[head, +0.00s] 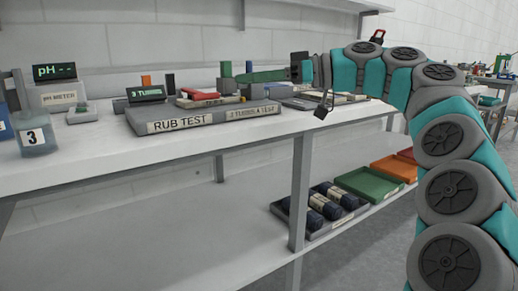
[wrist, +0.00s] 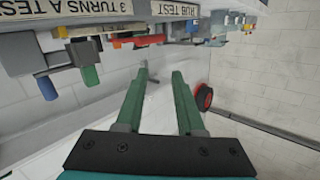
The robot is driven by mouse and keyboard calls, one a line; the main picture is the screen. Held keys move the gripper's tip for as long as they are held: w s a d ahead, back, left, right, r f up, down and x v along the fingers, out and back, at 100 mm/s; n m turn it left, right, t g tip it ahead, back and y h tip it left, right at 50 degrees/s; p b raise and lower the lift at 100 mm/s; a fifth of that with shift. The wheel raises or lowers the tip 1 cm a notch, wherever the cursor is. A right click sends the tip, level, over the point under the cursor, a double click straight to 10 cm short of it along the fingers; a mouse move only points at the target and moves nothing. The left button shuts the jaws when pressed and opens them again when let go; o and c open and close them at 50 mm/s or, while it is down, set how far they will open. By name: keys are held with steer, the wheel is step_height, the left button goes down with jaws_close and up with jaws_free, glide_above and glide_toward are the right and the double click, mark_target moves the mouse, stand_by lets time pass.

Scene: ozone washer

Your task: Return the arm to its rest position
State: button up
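My teal and grey arm (head: 445,140) arches in from the right in the head view and reaches left over the bench. My gripper (head: 240,77) is at its end, above the back of the bench near the rub test station, with its green fingers pointing left. In the wrist view my gripper (wrist: 158,78) has two green fingers apart, with a clear gap and nothing held between them. The picture there is upside down, with the bench things along the top edge.
The grey rub test tray (head: 180,117) lies on the white bench (head: 70,165) below and left of my gripper. Dark rolls (head: 325,207) and a green tray (head: 368,184) sit on the lower shelf.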

steer(key=s+a+f+m+g+h+p, duration=0.25)
steer(key=s+f+m+h, duration=0.45)
steer(key=s+f, duration=1.2)
steer(key=s+d+f+m+g+h, duration=0.1)
steer(key=s+d+f+m+h, duration=0.2)
steer(key=s+d+f, duration=0.6)
steer(key=s+d+f+m+g+h, duration=0.1)
steer(key=s+d+f+m+h, duration=0.3)
steer(key=s+d+f, duration=0.6)
step_height(320, 180, down, 4)
steer(key=shift+r+h, duration=0.15)
steer(key=shift+h, duration=1.05)
